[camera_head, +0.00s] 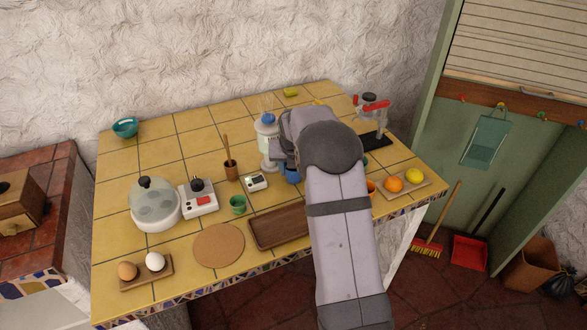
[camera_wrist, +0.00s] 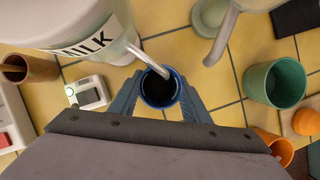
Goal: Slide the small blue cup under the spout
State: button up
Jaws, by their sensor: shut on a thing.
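The small blue cup (camera_wrist: 174,97) stands upright between the two fingers of my gripper (camera_wrist: 160,90), which is shut on it. In the head view the blue cup (camera_head: 292,177) shows only in part beside my gripper, with my arm covering the rest. A white container marked MILK (camera_wrist: 70,25) is at the upper left of the wrist view. A thin pale spout (camera_wrist: 148,59) reaches from its side, and its tip overlaps the cup's opening. The container (camera_head: 268,145) has a blue top in the head view. The height between tip and rim cannot be told.
A pale curved pipe (camera_wrist: 222,38) over a green base is close on the right. A green cup (camera_wrist: 274,82) and orange cup (camera_wrist: 277,148) stand farther right. A white device (camera_wrist: 88,92) and brown cup (camera_wrist: 28,68) are left. A wooden tray (camera_head: 262,237) lies in front.

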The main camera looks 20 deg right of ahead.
dwell(0.8)
jog(key=o, duration=1.2)
jog(key=shift+p, duration=0.3)
notch_tip(320, 180, up, 7)
jog(key=p, duration=0.6)
